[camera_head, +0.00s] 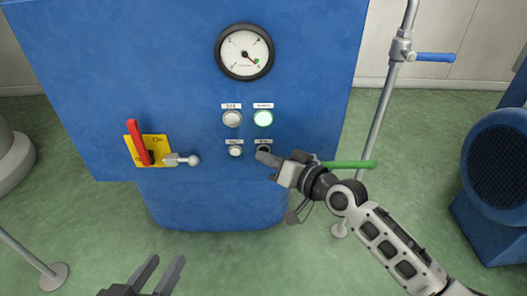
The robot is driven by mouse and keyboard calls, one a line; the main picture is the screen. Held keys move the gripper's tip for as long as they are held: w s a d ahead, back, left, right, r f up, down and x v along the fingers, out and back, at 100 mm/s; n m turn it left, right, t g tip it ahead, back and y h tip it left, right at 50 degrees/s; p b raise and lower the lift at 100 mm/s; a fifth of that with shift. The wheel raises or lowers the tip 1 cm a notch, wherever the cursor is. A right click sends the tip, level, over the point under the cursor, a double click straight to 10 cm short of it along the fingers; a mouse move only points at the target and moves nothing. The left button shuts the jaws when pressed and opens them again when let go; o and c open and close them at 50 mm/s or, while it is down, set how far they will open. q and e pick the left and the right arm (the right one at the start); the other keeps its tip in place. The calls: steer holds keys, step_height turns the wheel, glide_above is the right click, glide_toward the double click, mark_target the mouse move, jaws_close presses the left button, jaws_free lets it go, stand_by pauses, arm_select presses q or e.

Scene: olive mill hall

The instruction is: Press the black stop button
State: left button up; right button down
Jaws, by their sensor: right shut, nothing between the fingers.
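The black stop button (263,149) is on the lower right of the button group on the blue cabinet (90,80), under a small label.
A red lever (138,142) on a yellow plate and a ball-ended knob (190,160) are at the left. A green handle (350,164) sticks out by my right wrist. A pipe (379,120) with a blue valve handle (434,57) stands right. A gauge (244,52) is above.

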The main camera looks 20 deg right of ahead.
steer(key=shift+w+d, duration=0.25)
steer(key=shift+d, duration=0.1)
steer(key=shift+s+f, duration=0.1)
steer(key=shift+s+a+f+p, duration=0.1)
steer(key=shift+s+p, duration=0.1)
steer(key=shift+s, duration=0.2)
steer(key=shift+s+f+p, duration=0.1)
steer(key=shift+s+p, duration=0.05)
steer(key=shift+s, duration=0.2)
steer(key=shift+s+a+r+p, duration=0.1)
steer(key=shift+s+a+p, duration=0.3)
steer(key=shift+s, duration=0.4)
steer(key=shift+s+a+f+p, duration=0.15)
steer(key=shift+s+p, duration=0.4)
steer(key=shift+s, duration=0.3)
steer(key=shift+s+a+r+p, duration=0.15)
steer(key=shift+s+a+p, duration=0.25)
steer(key=shift+s, duration=0.4)
steer(key=shift+d+r, duration=0.1)
